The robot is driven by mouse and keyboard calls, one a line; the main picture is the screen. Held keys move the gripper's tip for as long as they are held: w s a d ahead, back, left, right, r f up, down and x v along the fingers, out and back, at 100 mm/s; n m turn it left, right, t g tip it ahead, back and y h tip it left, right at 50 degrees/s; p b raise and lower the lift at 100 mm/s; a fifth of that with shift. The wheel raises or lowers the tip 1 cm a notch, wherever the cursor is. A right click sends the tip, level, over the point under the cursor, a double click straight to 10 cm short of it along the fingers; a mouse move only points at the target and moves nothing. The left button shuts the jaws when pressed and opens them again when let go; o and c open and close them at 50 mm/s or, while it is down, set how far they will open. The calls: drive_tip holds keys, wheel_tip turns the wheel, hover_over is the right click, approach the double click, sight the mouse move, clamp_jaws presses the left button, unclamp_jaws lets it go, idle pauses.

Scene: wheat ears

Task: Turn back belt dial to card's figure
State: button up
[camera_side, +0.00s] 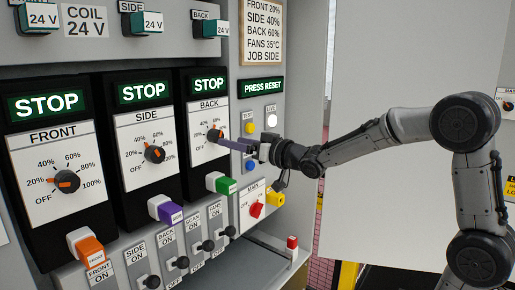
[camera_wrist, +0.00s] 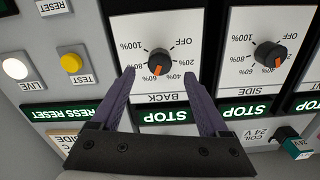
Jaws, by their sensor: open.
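The back dial (camera_wrist: 159,62) is a round black knob with an orange pointer on a white BACK panel; in the wrist view, upside down, its pointer appears at 60%. In the side view the back dial (camera_side: 215,135) is partly behind my fingers. My gripper (camera_wrist: 159,74) is open with its purple fingers spread either side of the dial, apparently short of it and not clearly touching. In the side view my gripper (camera_side: 222,141) reaches in from the right. The card (camera_side: 263,32) reads FRONT 20%, SIDE 40%, BACK 60%, FANS 35°C, JOB SIDE.
The side dial (camera_side: 154,154) and front dial (camera_side: 66,181) sit to the left. Green STOP displays are above them. Orange, purple and green plugs, toggle switches and a red MAIN switch (camera_side: 256,210) are lower. A yellow TEST button (camera_wrist: 71,62) and lit LIVE lamp (camera_wrist: 15,68) are beside the panel.

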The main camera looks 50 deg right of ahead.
drive_tip(key=s, duration=0.7)
drive_tip(key=shift+s, duration=0.3)
drive_tip(key=s+a+r, duration=0.5)
drive_tip(key=s+a+f+n+g, duration=0.2)
drive_tip(key=s+f+g, duration=1)
drive_tip(key=s+f, duration=0.8)
drive_tip(key=shift+s+a, duration=0.2)
drive_tip(key=shift+s, duration=0.9)
